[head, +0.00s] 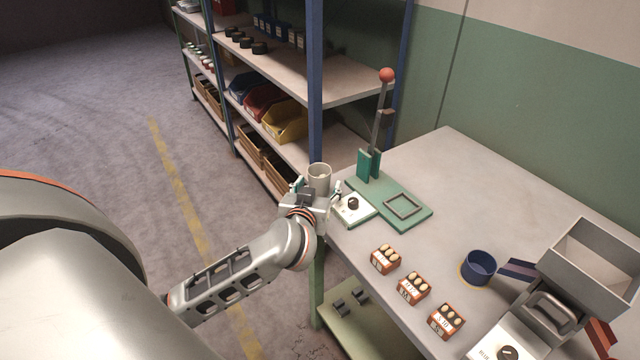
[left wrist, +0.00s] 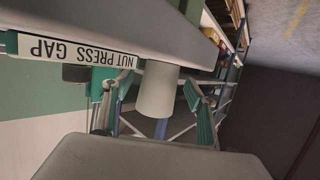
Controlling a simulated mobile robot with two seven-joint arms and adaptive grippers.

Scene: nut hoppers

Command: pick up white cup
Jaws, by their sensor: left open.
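The white cup (head: 319,174) is upright at the table's far left corner, just beyond my left gripper (head: 316,190). In the left wrist view the cup (left wrist: 157,90) appears between the two spread green-padded fingers of the left gripper (left wrist: 152,108), with room visible on both sides. The left gripper is open and not closed on the cup. The gripper hides the cup's lower part in the head view, so I cannot tell what its base rests on. My right gripper is not in view.
A green lever press (head: 405,208) and a white dial box (head: 352,207) stand close right of the gripper. Small nut boxes (head: 413,288), a blue cup (head: 478,267) and a grey hopper (head: 590,265) are farther right. Shelving (head: 285,75) rises behind.

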